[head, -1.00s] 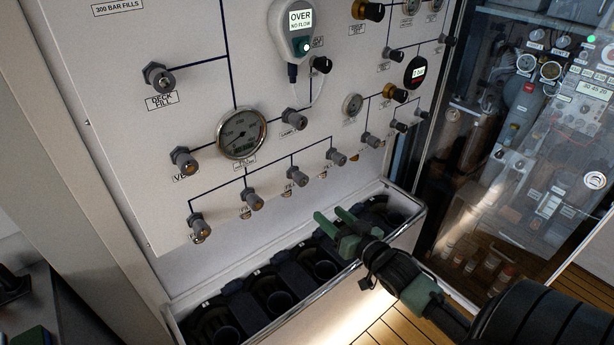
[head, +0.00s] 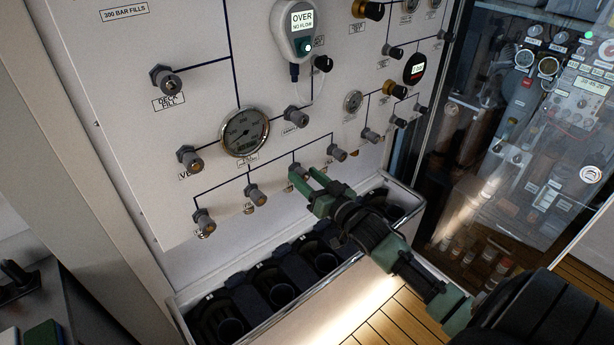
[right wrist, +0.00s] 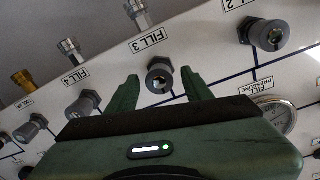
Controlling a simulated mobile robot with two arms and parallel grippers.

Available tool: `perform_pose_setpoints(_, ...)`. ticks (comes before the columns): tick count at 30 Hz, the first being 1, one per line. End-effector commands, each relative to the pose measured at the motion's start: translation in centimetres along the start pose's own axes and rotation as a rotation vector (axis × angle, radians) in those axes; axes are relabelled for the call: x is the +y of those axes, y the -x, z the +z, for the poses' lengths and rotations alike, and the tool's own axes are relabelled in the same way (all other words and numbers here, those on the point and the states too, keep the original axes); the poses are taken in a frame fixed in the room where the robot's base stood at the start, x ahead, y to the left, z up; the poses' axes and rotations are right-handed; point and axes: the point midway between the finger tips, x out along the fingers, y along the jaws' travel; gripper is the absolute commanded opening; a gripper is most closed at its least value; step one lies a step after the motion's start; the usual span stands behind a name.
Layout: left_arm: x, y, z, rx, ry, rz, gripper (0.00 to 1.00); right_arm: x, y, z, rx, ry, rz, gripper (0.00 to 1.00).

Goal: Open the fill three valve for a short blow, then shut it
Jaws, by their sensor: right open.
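The fill three valve is a grey knob (head: 296,168) in the lower row of the white panel, partly hidden behind my right gripper's fingers in the head view. In the right wrist view the knob (right wrist: 160,78) sits beside its FILL 3 label (right wrist: 148,40). My right gripper (head: 308,176) is open, with one green finger on each side of the knob. In the right wrist view gaps show between the knob and both fingers (right wrist: 160,84), so it is not gripped. My left gripper is not in view.
Neighbouring knobs stand close by: one on the left (head: 256,194) and one on the right (head: 337,152). A round gauge (head: 245,131) is above left. A white-rimmed trough (head: 415,210) with dark cylinder holders lies below. A hanging device (head: 299,28) reads OVER, NO FLOW.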

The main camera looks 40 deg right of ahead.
Motion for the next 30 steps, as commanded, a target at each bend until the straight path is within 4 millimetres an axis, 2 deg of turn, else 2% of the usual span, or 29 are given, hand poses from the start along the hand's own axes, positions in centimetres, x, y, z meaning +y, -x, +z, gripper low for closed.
perform_pose_setpoints(4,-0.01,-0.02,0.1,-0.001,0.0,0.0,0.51,-0.01,0.01,0.02,0.0,0.0,0.0,0.51)
perform_pose_setpoints(5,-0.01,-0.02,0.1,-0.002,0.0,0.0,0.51,-0.01,0.01,0.02,0.0,0.0,0.0,0.45)
perform_pose_setpoints(9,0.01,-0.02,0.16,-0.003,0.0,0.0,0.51,-0.02,0.02,0.02,0.0,0.0,0.0,0.06)
perform_pose_setpoints(10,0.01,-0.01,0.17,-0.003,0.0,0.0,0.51,-0.03,0.02,0.02,0.0,0.0,0.0,0.0)
perform_pose_setpoints(20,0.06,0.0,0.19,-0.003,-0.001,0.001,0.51,-0.06,0.03,0.01,0.002,0.032,-0.001,0.0)
perform_pose_setpoints(30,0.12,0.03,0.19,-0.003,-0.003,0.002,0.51,-0.1,0.01,0.04,0.013,0.243,-0.003,0.0)
